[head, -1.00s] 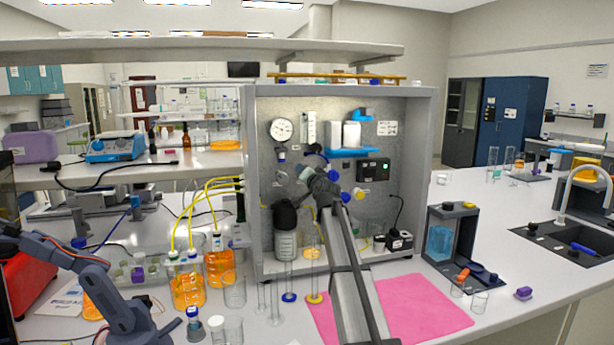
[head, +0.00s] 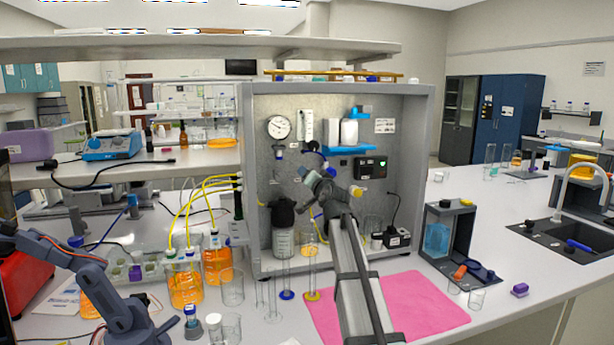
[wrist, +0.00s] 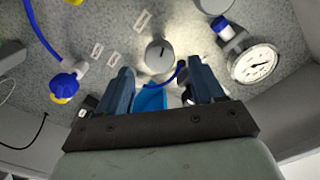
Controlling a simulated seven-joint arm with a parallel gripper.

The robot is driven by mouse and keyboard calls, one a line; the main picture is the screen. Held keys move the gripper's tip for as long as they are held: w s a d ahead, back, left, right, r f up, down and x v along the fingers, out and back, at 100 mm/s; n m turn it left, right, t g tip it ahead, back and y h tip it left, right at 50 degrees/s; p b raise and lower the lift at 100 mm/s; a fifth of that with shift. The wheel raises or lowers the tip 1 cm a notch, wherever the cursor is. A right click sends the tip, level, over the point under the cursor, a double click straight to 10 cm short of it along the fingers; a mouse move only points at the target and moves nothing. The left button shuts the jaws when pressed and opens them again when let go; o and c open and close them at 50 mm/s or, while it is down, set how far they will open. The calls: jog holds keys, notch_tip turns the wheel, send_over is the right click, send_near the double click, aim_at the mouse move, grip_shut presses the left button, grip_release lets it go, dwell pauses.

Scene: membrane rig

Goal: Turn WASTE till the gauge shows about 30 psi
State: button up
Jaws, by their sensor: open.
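The round white pressure gauge (head: 278,127) is at the upper left of the rig panel and also shows at the right of the wrist view (wrist: 254,65). Its needle is too small to read surely. A round grey knob (wrist: 159,56) with a dark pointer mark sits on the panel ahead of my gripper (wrist: 160,68). The gripper is open, its blue fingers apart, with the knob showing between and just beyond the tips. I cannot tell whether they touch it. A blue-and-yellow valve (wrist: 63,85) is to the left. No WASTE label is legible. In the head view, my gripper (head: 309,175) is before the panel.
A blue shelf with white bottles (head: 348,131) and a dark box with a green display (head: 369,168) are on the panel. A black-topped clear vessel (head: 284,225) and glass cylinders stand below. A pink mat (head: 425,303) lies in front.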

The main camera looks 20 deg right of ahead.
jog(key=s, duration=0.6)
